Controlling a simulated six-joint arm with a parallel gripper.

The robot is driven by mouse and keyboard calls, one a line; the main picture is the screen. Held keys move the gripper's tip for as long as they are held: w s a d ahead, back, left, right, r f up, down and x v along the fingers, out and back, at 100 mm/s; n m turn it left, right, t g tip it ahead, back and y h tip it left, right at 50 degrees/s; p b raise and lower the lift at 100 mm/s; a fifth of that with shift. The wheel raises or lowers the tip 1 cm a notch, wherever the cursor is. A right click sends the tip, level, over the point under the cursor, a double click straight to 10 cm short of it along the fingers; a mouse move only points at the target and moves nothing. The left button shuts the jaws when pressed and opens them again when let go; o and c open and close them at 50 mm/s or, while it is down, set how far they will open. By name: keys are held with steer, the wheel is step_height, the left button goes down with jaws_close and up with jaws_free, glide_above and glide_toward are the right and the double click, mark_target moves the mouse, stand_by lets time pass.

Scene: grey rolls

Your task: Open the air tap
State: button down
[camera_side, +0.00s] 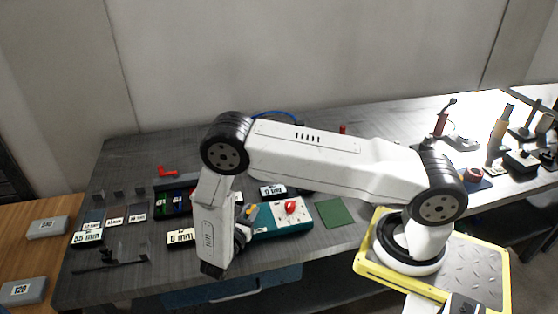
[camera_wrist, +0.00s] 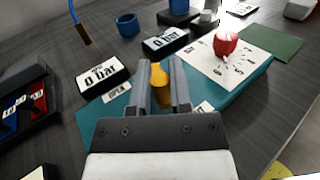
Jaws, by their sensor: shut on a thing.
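The air tap shows as a yellow handle (camera_wrist: 158,75) between my gripper's fingers in the wrist view. My gripper (camera_wrist: 164,85) is shut on this handle; the fingers hide its lower part. The tap sits on a teal panel (camera_wrist: 97,123) with an "OPEN" label (camera_wrist: 117,93) to the left of the fingers. A second label, partly hidden, lies to the right. On the same panel, a red knob (camera_wrist: 225,43) stands on a white dial plate (camera_wrist: 244,65). In the side view my gripper (camera_side: 243,222) is over the left part of the panel (camera_side: 268,232), and the handle is mostly hidden.
Two "0 bar" displays (camera_wrist: 101,76) (camera_wrist: 166,42) stand behind the panel. A blue cup (camera_wrist: 128,25) and a hanging blue hose (camera_wrist: 76,18) are near them. A dark rack of coloured pieces (camera_wrist: 27,104) is to the left. A green mat (camera_side: 334,212) lies to the right.

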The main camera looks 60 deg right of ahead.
steer(key=shift+w+a+m+g, duration=0.1)
steer(key=shift+w+m+g, duration=0.2)
steer(key=shift+m+g, duration=0.55)
steer(key=shift+w+m+g, duration=0.25)
steer(key=shift+m+g, duration=0.2)
steer(key=shift+g, duration=0.7)
steer(key=c, duration=0.6)
jaws_free()
steer(key=shift+a, duration=0.1)
steer(key=shift+w+a, duration=0.15)
steer(key=shift+a, duration=1.8)
steer(key=shift+w+a, duration=0.15)
steer(key=shift+a, duration=1.75)
